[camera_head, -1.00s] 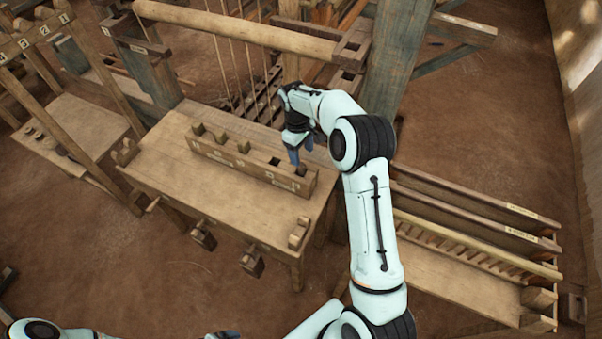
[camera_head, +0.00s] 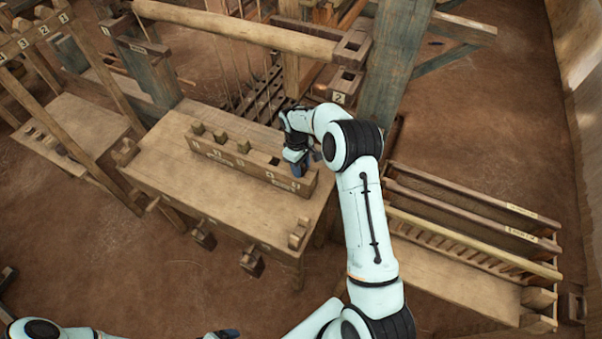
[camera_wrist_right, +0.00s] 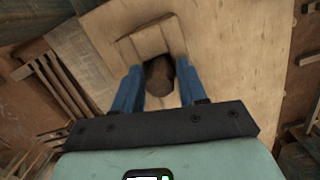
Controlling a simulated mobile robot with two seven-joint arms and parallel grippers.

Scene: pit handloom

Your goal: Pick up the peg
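A long wooden block (camera_head: 225,160) with numbered sockets lies on the wooden table. Several square pegs (camera_head: 221,136) stand in its left part, and an empty socket (camera_head: 274,161) shows right of them. My right gripper (camera_head: 297,168) is low over the block's right end, pointing down. In the right wrist view its blue fingers (camera_wrist_right: 158,88) are apart, one on each side of a dark brown peg (camera_wrist_right: 158,76). Small gaps seem to show beside the peg. The gripper hides this peg in the head view. A dark tip (camera_head: 225,333) at the bottom edge seems to be my left gripper, mostly cut off.
The wooden table (camera_head: 190,194) has clear room in front of the block. A loom post (camera_head: 398,70) and a beam (camera_head: 240,32) stand behind it. A slatted rack (camera_head: 470,240) is at the right, beside my right arm.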

